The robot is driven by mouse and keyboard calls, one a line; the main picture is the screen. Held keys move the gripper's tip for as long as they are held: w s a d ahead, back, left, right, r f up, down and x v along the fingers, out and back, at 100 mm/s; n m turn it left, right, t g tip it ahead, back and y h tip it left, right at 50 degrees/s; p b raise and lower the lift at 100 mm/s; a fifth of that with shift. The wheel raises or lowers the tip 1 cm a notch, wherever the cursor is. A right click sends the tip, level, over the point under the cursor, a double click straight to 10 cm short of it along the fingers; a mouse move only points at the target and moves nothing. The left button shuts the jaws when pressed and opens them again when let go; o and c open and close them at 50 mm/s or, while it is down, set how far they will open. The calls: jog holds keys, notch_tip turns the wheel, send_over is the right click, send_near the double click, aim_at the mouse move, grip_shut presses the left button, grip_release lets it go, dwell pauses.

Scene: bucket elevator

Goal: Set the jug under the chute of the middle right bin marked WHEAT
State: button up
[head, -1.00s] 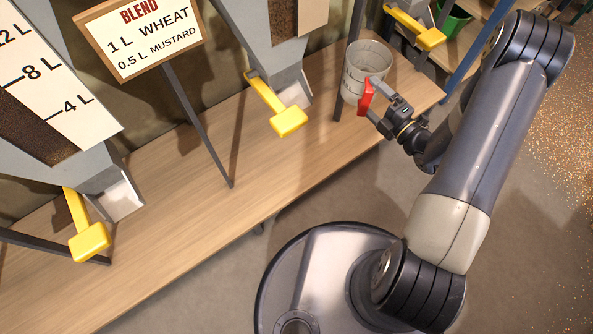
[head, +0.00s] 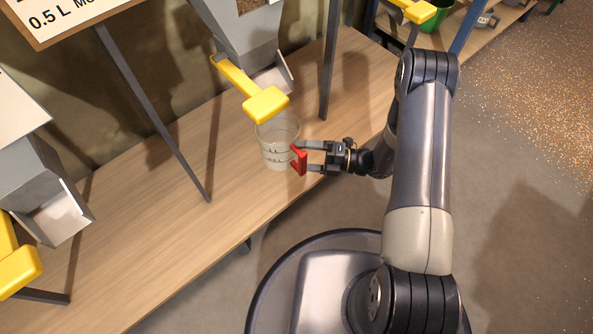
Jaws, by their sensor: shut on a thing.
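My gripper (head: 303,157) is shut on the red handle (head: 299,160) of the clear jug (head: 277,152). The jug is upright over the wooden bench (head: 190,140); I cannot tell whether its base touches the wood. Above and behind the jug is a grey bin (head: 228,22) with a metal chute (head: 277,80) and a yellow lever (head: 264,104). The lever's end hides part of the jug's far rim in this view. The chute mouth appears behind the rim. No WHEAT label shows on this bin.
A second chute (head: 60,218) and yellow lever (head: 20,270) are at the left. Another yellow lever (head: 417,12) and a green bucket (head: 432,18) are at the upper right. Dark posts stand left (head: 150,110) and right (head: 329,60) of the jug.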

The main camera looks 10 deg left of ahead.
aim_at(288, 167)
notch_tip(288, 167, down, 8)
jog(key=b, duration=0.3)
jog(key=shift+r, duration=0.2)
jog(key=o, duration=0.7)
jog(key=shift+d, duration=0.3)
jog(key=d+p, duration=0.1)
jog(key=d, duration=0.2)
jog(key=d+p, duration=0.1)
jog(key=d, duration=0.3)
jog(key=d+p, duration=0.1)
jog(key=d, duration=0.3)
jog(key=shift+w+d+p, duration=0.25)
jog(key=shift+p, duration=0.1)
